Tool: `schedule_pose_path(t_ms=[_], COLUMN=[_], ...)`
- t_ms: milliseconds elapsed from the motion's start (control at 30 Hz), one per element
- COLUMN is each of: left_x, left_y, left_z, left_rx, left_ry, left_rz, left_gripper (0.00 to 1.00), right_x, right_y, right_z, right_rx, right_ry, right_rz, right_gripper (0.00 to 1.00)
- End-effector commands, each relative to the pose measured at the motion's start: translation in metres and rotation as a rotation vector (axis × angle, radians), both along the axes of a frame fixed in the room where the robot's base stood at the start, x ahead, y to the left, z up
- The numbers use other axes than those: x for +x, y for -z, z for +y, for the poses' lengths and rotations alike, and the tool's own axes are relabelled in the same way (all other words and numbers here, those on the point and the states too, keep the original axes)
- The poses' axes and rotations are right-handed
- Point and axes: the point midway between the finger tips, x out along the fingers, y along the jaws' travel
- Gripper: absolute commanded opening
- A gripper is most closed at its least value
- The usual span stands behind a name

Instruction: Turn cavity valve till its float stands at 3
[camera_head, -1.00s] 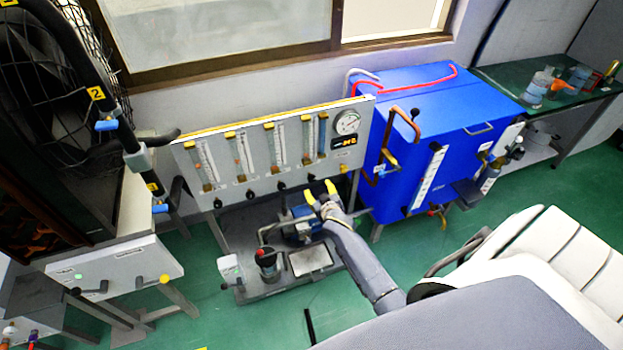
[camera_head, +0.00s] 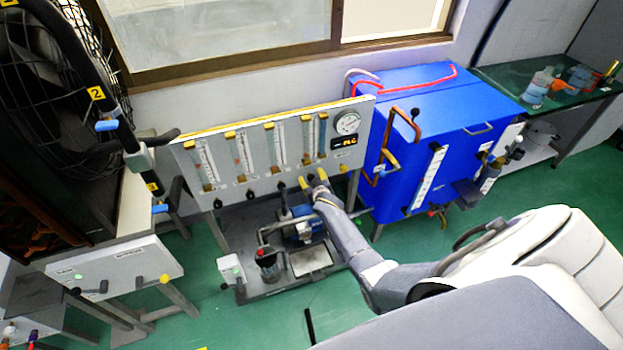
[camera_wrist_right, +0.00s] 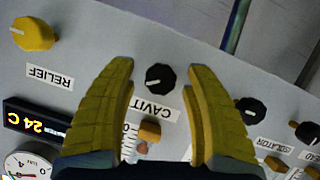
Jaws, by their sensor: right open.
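The cavity valve is a black round knob (camera_wrist_right: 160,77) with a white pointer line, above the upside-down CAVITY label (camera_wrist_right: 153,107) in the right wrist view. My right gripper (camera_wrist_right: 161,70) is open, with one yellow finger on each side of the knob and visible gaps to it. In the head view my right gripper (camera_head: 314,181) is at the panel's lower edge and hides this knob. The cavity flow tube (camera_head: 307,140) stands above it on the panel; its float is too small to read. My left gripper is not in view.
A round gauge (camera_head: 347,123) and a lit display (camera_head: 344,142) are at the panel's right. A pump (camera_head: 302,228) stands below; a blue cabinet (camera_head: 430,110) is to the right.

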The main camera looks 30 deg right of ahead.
Motion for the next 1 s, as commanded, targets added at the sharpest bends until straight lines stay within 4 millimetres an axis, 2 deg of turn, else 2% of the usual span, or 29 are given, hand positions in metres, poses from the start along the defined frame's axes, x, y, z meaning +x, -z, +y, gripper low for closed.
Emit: schedule_pose_path(t_ms=[500,933,1000], left_x=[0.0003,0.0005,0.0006], left_y=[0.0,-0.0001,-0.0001], left_z=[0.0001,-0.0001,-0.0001], left_rx=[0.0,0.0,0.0], left_ry=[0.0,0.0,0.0], left_rz=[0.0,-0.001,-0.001], left_gripper=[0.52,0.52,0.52], right_x=[0.0038,0.0038,0.0038], right_y=[0.0014,0.0014,0.0012], right_z=[-0.0009,-0.0009,-0.0009], right_rx=[0.0,0.0,0.0], right_ry=[0.0,0.0,0.0], right_rz=[0.0,0.0,0.0], right_gripper=[0.5,0.0,0.0])
